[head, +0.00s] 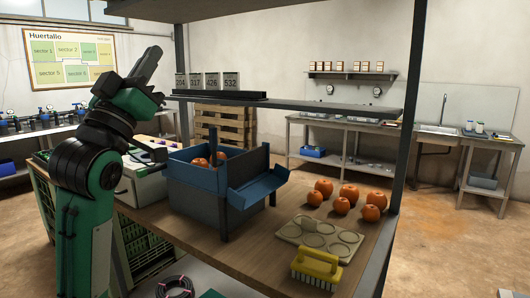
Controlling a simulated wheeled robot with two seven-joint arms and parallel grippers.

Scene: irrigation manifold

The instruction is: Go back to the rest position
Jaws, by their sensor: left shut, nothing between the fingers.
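My left arm rises at the left of the head view, green and black. Its gripper (151,58) is raised high and points up and to the right, in front of the back wall. The fingers are shut with nothing between them. It is clear of the workbench (260,235) and of the blue crate (195,190) to the lower right. My right gripper is not in view.
Orange round fruits (342,205) sit on the bench near a pale tray (290,231) with round recesses and a yellow brush (317,268). A shelf (290,103) with number cards (194,81) spans above. Dark posts bound the bench. Floor at right is clear.

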